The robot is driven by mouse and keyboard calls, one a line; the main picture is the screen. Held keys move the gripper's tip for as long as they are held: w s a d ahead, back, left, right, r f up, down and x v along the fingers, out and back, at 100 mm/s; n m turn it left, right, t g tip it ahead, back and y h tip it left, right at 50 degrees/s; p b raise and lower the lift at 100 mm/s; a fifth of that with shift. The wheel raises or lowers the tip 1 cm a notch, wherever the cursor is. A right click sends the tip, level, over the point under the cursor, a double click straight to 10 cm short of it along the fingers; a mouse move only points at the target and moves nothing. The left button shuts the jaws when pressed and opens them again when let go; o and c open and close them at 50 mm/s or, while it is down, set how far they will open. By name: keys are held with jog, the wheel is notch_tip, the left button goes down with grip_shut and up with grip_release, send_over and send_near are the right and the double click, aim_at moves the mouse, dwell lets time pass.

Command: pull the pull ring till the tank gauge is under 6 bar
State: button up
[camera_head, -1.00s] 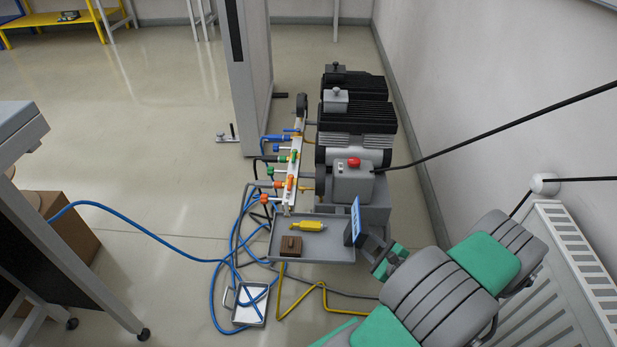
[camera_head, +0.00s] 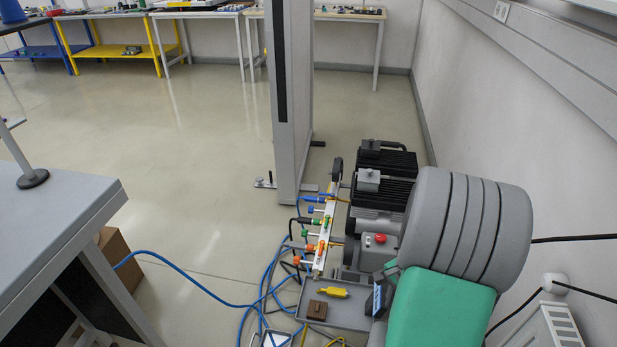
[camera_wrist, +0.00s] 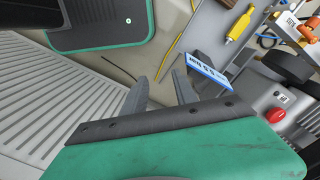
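The compressor (camera_head: 380,215) stands by the right wall, with a grey box (camera_head: 370,258) bearing a red button (camera_head: 380,239) at its front. The red button also shows in the wrist view (camera_wrist: 276,115). I cannot make out the pull ring or the tank gauge in any view; my arm covers part of the compressor's right side. My gripper (camera_wrist: 162,92) shows in the wrist view with its two dark fingers apart and nothing between them. It is in front of the compressor, near a blue-and-white label plate (camera_wrist: 208,74) at the tray's edge.
A grey tray (camera_head: 350,313) holds a yellow tool (camera_head: 333,292) and a brown block (camera_head: 317,310). A manifold with coloured valves (camera_head: 322,235) stands left of the compressor. Blue hoses (camera_head: 200,288) lie on the floor. A white radiator (camera_head: 545,328) is at right; open floor lies left.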

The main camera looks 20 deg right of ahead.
jog(key=w+a+r+n+t+p, duration=0.1)
jog(key=w+a+r+n+p, duration=0.2)
jog(key=a+r+n, duration=0.5)
jog(key=w+a+r+n+t+p, duration=0.1)
jog(key=w+a+r+p, duration=0.4)
jog(key=r, duration=0.7)
jog(key=s+a+r+n+t+p, duration=0.1)
jog(key=s+a+r+n, duration=0.2)
jog(key=a+r+n, duration=0.4)
jog(key=a+r, duration=0.3)
jog(key=a, duration=0.2)
jog(key=shift+s+n+t, duration=0.15)
jog(key=shift+n+t, duration=0.15)
